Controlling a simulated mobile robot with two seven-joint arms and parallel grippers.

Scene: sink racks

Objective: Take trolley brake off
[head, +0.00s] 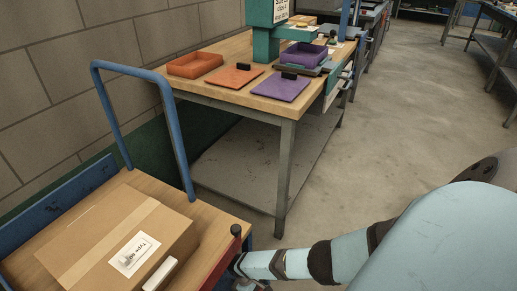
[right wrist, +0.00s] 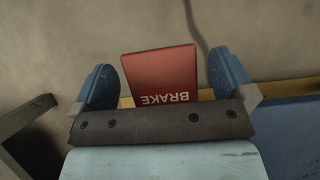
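The trolley (head: 205,214) stands at the lower left in the head view, with a wooden deck and a tall blue handle (head: 108,112). In the right wrist view, a red plate marked BRAKE (right wrist: 160,73) lies between the two spread blue fingers of my right gripper (right wrist: 162,75). I see gaps on both sides. My left gripper is not in view.
A cardboard box (head: 120,235) with a white label sits on the trolley. A workbench (head: 230,95) with an orange tray (head: 195,64), flat orange and purple plates and a purple tray (head: 303,55) stands behind. Open concrete floor (head: 400,130) lies to the right.

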